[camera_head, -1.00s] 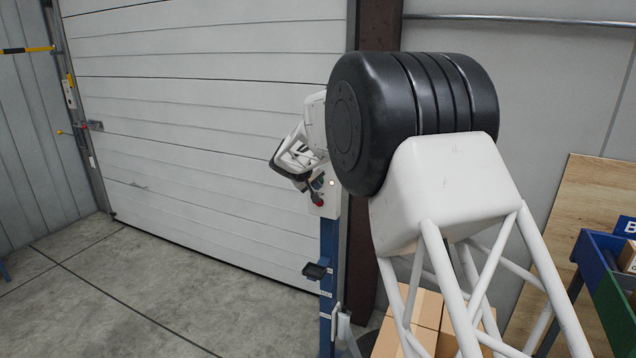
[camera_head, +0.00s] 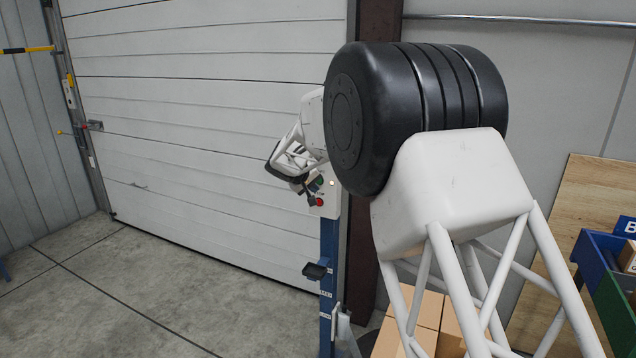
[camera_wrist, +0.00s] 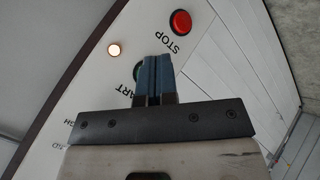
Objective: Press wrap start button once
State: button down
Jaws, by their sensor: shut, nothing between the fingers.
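The control panel (camera_head: 327,207) is a white box on a blue post. In the wrist view its face (camera_wrist: 95,75) carries a green button (camera_wrist: 137,71), mostly hidden behind my fingers, with a partly covered label ending in "ART". A red button (camera_wrist: 181,22) is marked STOP, and a lit lamp (camera_wrist: 114,49) is at the upper left. My gripper (camera_wrist: 153,62) is shut and empty, its blue fingertips overlapping the green button's right side. I cannot tell whether they touch it. In the head view my gripper (camera_head: 313,188) is just left of the panel face, near the red button (camera_head: 319,202).
A white shutter door (camera_head: 200,130) stands behind the panel. The blue post (camera_head: 328,260) carries a small dark bracket (camera_head: 315,271). Cardboard boxes (camera_head: 428,308) are behind my arm, and blue and green bins (camera_head: 610,275) are at the right.

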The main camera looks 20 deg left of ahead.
jog(key=shift+s, duration=2.1)
